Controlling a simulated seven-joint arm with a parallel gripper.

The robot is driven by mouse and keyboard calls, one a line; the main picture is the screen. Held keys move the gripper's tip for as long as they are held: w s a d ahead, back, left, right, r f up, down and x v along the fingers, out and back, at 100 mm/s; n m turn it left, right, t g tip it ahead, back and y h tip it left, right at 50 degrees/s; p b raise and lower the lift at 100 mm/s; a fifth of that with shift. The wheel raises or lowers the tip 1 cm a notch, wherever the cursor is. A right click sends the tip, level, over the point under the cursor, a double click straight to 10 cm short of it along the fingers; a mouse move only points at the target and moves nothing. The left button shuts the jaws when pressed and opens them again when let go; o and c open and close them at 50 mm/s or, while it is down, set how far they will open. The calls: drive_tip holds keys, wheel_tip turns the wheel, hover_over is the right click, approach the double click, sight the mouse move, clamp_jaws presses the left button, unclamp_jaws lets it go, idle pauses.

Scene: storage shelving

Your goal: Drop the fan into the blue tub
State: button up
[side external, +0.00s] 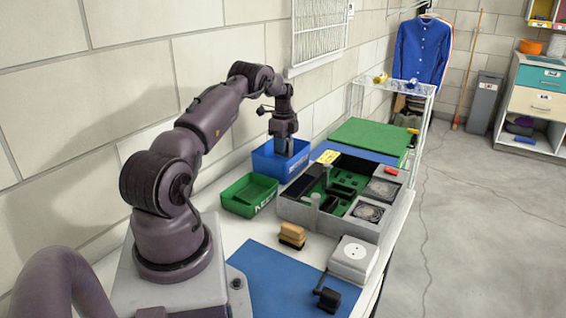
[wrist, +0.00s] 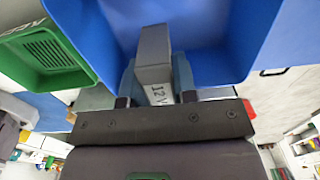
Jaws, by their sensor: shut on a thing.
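My gripper (side external: 284,147) points down over the blue tub (side external: 266,164), with its lower end level with or just above the rim. In the wrist view, the fingers (wrist: 157,88) are shut on a grey block marked "12V" (wrist: 154,50). The block is seen from a narrow side, so I cannot tell from its shape whether it is the fan. It reaches over the open inside of the blue tub (wrist: 220,60). Two round grilles, fan-like, show in the grey console (side external: 368,212) to the right.
A green bin (side external: 249,194) stands left of the tub and also shows in the wrist view (wrist: 50,55). The grey console (side external: 290,210) stands close to its right. A brush (side external: 292,236), a white box (side external: 353,260) and a blue mat (side external: 270,285) lie nearer the front.

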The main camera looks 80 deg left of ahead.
drive_tip(key=o, duration=1)
wheel_tip(320, 180, up, 13)
